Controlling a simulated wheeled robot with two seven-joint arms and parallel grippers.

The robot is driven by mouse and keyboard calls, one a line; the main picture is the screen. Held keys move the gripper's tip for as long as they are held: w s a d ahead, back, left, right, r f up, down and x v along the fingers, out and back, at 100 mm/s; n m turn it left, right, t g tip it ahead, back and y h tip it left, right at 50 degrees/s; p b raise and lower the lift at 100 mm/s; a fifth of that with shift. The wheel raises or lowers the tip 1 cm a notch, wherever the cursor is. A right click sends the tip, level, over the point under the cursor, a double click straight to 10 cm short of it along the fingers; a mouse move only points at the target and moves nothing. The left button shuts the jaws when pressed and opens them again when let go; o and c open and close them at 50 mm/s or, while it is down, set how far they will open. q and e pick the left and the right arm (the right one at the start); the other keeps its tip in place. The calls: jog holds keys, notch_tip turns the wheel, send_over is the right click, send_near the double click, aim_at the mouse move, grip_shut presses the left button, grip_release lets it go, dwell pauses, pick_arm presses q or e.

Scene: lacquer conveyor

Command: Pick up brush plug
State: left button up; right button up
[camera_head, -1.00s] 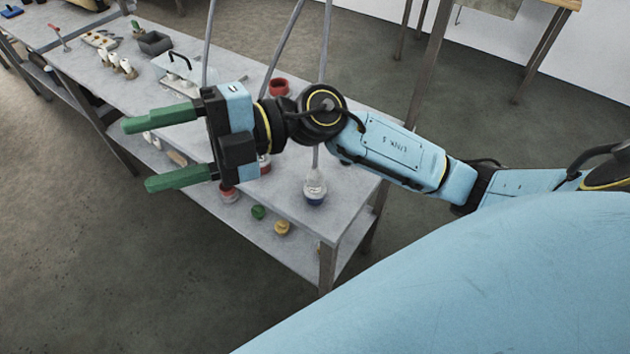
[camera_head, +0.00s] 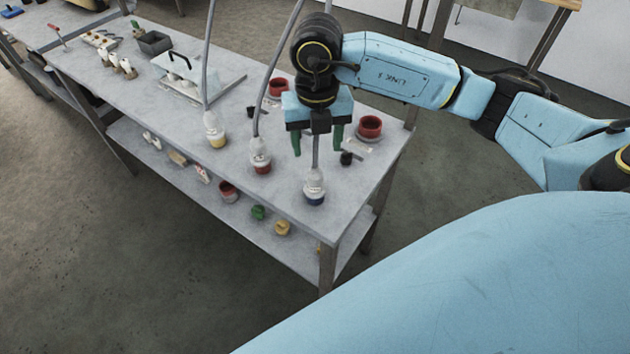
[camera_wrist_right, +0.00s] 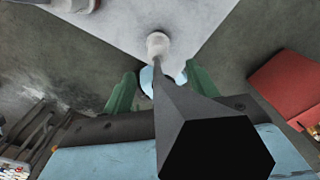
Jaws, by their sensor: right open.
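Three white plugs hang on grey cables at the table's front: one with a yellow band (camera_head: 215,136), one with a red band (camera_head: 260,160) and one with a blue band (camera_head: 314,190). I cannot tell from labels which is the brush plug. My right gripper (camera_head: 317,152) is open and points down above the blue-banded plug. Its green fingers stand on either side of that plug's cable. In the right wrist view a white plug (camera_wrist_right: 158,45) sits on the table beyond the open fingers, and its cable runs up between them. My left gripper is out of view.
The grey table (camera_head: 240,185) holds red cups (camera_head: 369,128), small black pieces (camera_head: 346,158) and a plate with a black handle (camera_head: 180,62). The cables rise close beside my right arm. Coloured pots (camera_head: 282,227) stand on the lower shelf.

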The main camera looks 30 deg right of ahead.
aim_at(315, 166)
jog(key=f, duration=0.9)
jog(key=shift+a, duration=0.25)
jog(key=shift+c, duration=0.3)
jog(key=c, duration=1.1)
